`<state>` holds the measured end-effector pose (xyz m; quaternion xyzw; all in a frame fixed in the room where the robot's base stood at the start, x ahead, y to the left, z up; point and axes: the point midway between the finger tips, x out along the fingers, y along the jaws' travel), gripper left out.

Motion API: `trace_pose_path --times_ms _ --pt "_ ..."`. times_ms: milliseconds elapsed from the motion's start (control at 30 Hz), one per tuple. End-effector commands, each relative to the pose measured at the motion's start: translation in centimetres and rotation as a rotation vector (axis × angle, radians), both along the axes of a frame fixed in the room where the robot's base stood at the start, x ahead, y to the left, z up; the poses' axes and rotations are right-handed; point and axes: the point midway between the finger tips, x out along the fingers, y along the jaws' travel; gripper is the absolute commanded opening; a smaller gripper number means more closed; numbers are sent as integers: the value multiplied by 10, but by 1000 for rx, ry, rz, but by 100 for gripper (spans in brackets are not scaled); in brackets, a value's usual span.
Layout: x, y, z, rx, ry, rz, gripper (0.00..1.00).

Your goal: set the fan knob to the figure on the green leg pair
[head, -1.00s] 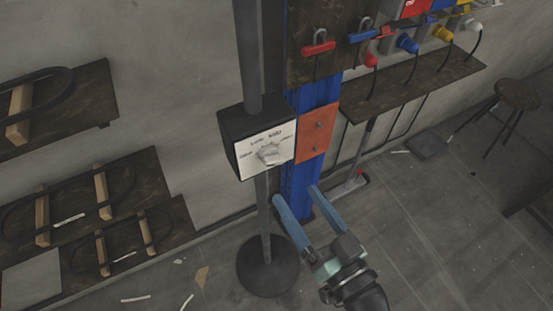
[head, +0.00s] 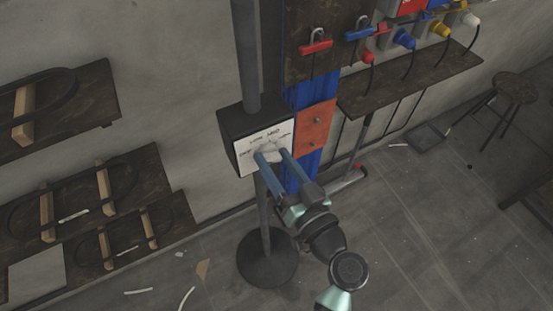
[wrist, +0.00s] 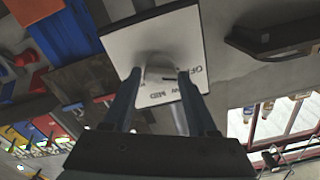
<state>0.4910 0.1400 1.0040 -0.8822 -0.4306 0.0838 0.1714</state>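The fan knob (wrist: 160,66) is a pale grey knob on the white face plate (head: 246,163) of a dark box on a pole. Printed words surround it; in the wrist view I read OFF and MID, the others are blurred or covered. My gripper (head: 270,154) reaches up to the plate from below right. Its two blue fingers stand apart, one on each side of the knob; the wrist view also shows my gripper (wrist: 160,73) straddling it. I cannot tell whether the fingers touch the knob. The knob's pointing direction is unclear. I make out no green leg pair.
The box's pole stands on a round dark base (head: 267,258). A blue post with an orange plate (head: 315,127) is close on the right. Wooden shelves (head: 140,180) are at left; a plug shelf (head: 420,83) and stool (head: 514,88) are at right. Floor at lower right is mostly clear.

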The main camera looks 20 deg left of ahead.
Motion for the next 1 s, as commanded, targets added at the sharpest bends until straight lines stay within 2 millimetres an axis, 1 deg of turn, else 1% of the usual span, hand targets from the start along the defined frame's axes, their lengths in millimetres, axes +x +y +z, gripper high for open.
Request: trace_pose_path --times_ms 33,300,667,867,1000 --pt "0 0 0 0 0 0 48" --pt "0 0 0 0 0 0 0" --pt "0 -1 0 30 39 0 0" --pt "0 -1 -1 104 132 -1 0" --pt "1 -1 -1 177 228 -1 0"
